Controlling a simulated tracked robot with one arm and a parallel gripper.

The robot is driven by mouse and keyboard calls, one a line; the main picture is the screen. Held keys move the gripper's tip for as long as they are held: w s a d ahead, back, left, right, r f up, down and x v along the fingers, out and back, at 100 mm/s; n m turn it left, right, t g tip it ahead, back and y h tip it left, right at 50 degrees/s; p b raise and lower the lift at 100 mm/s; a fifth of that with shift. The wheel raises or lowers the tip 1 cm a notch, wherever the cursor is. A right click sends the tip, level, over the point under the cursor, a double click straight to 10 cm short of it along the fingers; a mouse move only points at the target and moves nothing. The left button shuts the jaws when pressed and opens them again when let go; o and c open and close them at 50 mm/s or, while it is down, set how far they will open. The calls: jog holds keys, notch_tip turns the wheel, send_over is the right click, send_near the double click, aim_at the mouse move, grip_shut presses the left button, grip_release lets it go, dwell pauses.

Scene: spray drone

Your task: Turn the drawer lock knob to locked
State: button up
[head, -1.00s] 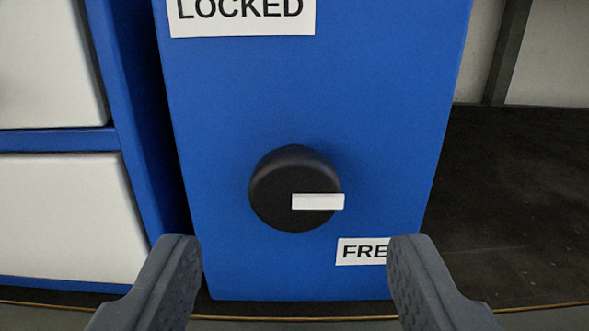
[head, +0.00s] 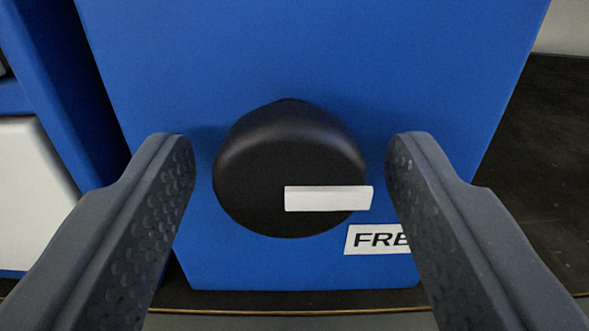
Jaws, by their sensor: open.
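The drawer lock knob (head: 265,170) is a round black knob on a blue panel (head: 300,60). Its white pointer bar (head: 328,198) lies level and points right, just above the FREE label (head: 374,240). The label's right end is hidden behind my right finger. My gripper (head: 290,155) is open, with one finger on each side of the knob. A gap shows between each finger and the knob in the picture. Whether the fingertips reach the knob's depth is hard to tell. The LOCKED label is out of view.
A white drawer front (head: 35,195) in a blue frame stands at the left, with a dark gap before the panel. Dark floor (head: 540,190) is open at the right. A floor edge runs below the panel.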

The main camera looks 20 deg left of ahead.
jog(key=c, duration=1)
